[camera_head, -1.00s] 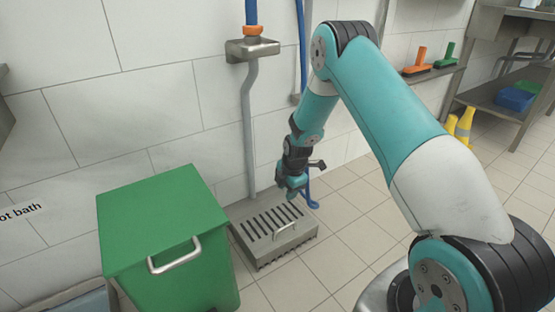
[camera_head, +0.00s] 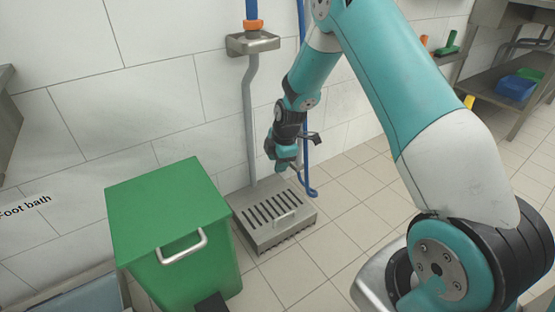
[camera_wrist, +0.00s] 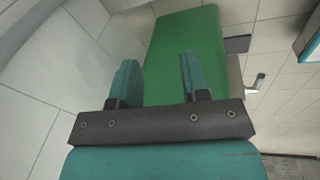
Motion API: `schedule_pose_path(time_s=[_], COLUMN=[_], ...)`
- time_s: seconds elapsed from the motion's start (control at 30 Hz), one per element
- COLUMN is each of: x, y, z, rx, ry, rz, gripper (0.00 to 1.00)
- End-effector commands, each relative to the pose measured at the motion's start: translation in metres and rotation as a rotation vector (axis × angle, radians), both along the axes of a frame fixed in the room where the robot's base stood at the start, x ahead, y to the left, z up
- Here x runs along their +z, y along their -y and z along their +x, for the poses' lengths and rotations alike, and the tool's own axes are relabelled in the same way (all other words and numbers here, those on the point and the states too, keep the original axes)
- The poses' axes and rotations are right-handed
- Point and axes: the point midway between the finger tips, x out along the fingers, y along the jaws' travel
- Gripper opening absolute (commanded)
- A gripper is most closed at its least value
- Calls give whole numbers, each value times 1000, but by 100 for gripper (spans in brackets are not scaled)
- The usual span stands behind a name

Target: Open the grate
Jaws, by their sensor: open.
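The grate (camera_head: 255,217) is a grey slotted metal cover on a low box on the floor, against the tiled wall. It lies flat and has a small bar handle (camera_head: 285,215) at its front right. My gripper (camera_head: 287,166) is above the back of the grate, clear of the handle. In the wrist view my gripper (camera_wrist: 158,72) has its two teal fingers apart with nothing between them. That view looks toward the green bin (camera_wrist: 182,50); I cannot make out the grate handle there.
The green lidded bin (camera_head: 165,215) with a metal handle stands close left of the grate. A pipe (camera_head: 249,120) and a blue hose (camera_head: 306,150) run down the wall behind it. Tiled floor (camera_head: 345,205) is free to the right. A metal shelf (camera_head: 500,95) stands at far right.

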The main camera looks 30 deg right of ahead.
Motion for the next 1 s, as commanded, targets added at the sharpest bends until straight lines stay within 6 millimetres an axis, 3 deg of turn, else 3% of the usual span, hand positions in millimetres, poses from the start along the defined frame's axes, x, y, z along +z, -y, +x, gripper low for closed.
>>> schedule_pose_path(time_s=[0.3, 0.37, 0.47, 0.57, 0.7, 0.8, 1.0], x=[5, 16, 54, 105, 173, 208, 245], y=[-3, -11, -38, -78, -133, -161, -190], z=[0, -2, -12, -39, -100, -151, -237], rx=[-5, -23, -89, -191, -350, -454, -608], ry=[1, 1, -6, -36, -110, -170, -273], rz=[4, 18, 66, 138, 237, 285, 331], gripper=[42, 42, 42, 42, 42, 42, 42])
